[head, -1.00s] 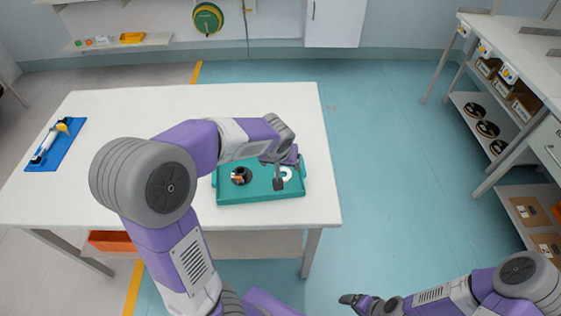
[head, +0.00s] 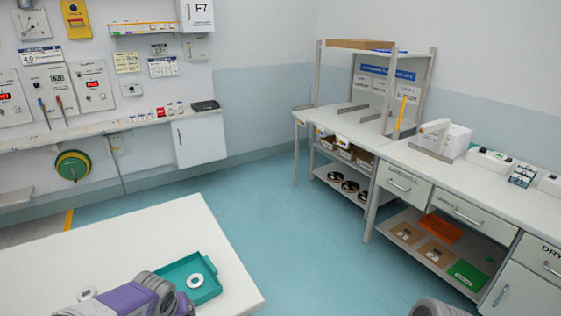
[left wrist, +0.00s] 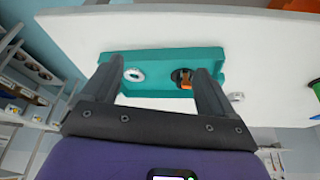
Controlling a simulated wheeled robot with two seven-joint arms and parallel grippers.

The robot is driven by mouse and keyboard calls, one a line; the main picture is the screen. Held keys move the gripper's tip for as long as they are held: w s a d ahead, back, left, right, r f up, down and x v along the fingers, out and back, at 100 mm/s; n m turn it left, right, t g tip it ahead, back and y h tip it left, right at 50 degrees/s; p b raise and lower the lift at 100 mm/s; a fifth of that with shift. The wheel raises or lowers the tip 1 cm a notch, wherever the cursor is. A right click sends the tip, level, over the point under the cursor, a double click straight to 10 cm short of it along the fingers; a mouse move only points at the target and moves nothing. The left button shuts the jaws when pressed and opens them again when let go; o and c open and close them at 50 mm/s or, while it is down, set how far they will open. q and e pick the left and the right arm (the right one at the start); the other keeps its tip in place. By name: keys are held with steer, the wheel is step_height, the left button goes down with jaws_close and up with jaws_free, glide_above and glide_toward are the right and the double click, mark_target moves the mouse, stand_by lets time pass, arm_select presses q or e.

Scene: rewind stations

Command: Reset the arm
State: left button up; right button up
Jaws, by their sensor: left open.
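My left gripper (left wrist: 158,68) is open in the left wrist view, its two dark fingers apart over the teal tray (left wrist: 160,57). A white ring (left wrist: 134,75) and a black round piece with an orange part (left wrist: 183,78) lie in the tray, seen between the fingers; nothing is gripped. In the head view, my left arm covers part of the tray (head: 212,288), and the white ring (head: 195,281) shows in it. The black piece is hidden there. My left fingertips are hidden in the head view, and my right gripper is out of view.
The white table (head: 150,235) is partly bare. A small white ring (head: 87,293) shows beside my arm. Blue floor (head: 290,240) lies clear between the table and the right bench (head: 445,175). Shelves under the bench hold black reels (head: 350,186) and orange (head: 441,228) and green (head: 467,275) items.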

arm_select(q)
steer(key=d+f+m+g+h, duration=0.1)
steer(key=d+f, duration=0.3)
steer(key=f, duration=0.4)
steer(key=s+d+f+g+h, duration=0.1)
steer(key=s+d+f+h, duration=0.1)
steer(key=s+d+f, duration=0.4)
steer(key=s+d+f+g+h+p, duration=0.1)
steer(key=s+d+f+h, duration=0.1)
steer(key=s+d+f, duration=0.5)
steer(key=s+f, duration=0.4)
steer(key=f, duration=0.4)
steer(key=shift+g+h, duration=0.3)
steer(key=shift+d, duration=0.1)
